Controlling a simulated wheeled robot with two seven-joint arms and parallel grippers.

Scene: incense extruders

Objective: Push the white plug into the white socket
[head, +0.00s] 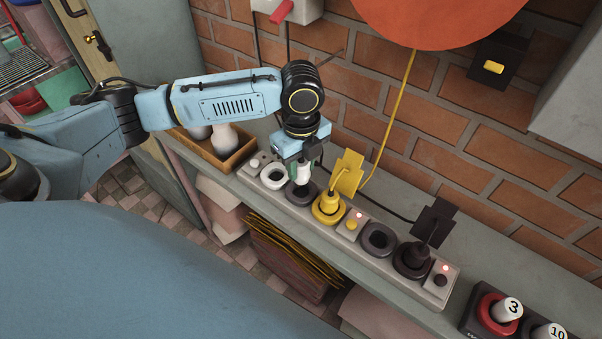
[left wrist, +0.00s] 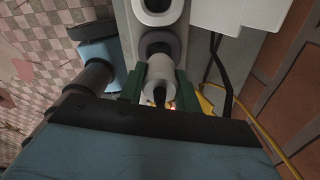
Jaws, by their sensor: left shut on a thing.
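The white plug (head: 302,183) is held between the green fingers of my left gripper (head: 302,170). The plug, with its dark cord end, shows in the left wrist view (left wrist: 161,68) between the fingers (left wrist: 160,86). The white socket (head: 272,177) is a round ring on the power strip, just left of the plug and empty. It shows at the top of the left wrist view (left wrist: 143,14). The plug is over the dark socket (head: 294,198) beside the white one; I cannot tell if they touch. My right gripper is not in view.
The strip (head: 338,240) lies along a grey shelf against a brick wall. A yellow plug (head: 327,204) sits right of my gripper, with a black plug (head: 412,255) farther right. A wooden tray (head: 229,162) with white objects stands to the left.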

